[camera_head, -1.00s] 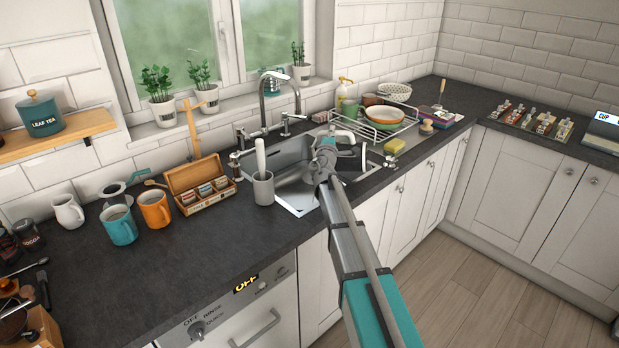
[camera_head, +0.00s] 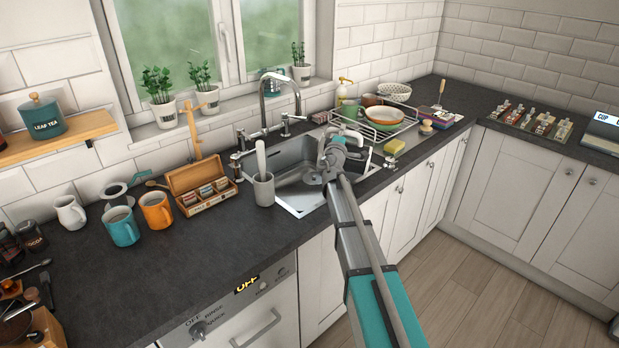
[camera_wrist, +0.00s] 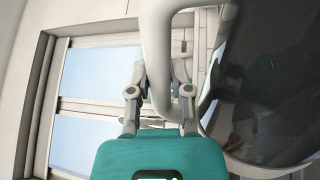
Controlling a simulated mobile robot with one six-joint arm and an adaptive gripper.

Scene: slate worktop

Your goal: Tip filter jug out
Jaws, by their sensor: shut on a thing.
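My gripper (camera_wrist: 160,88) is shut on the white handle (camera_wrist: 156,45) of the filter jug. The jug's dark, see-through body (camera_wrist: 270,90) fills the right of the wrist view. In the head view the jug (camera_head: 356,158) is held over the right part of the sink (camera_head: 299,186), largely hidden behind my wrist, and looks tilted. I cannot see its spout, or whether any water is in it or leaving it.
The tap (camera_head: 278,100) rises behind the sink. A grey utensil pot (camera_head: 263,190) stands at the sink's left edge. A dish rack (camera_head: 385,128) with bowls and a yellow sponge (camera_head: 394,146) are close on the right.

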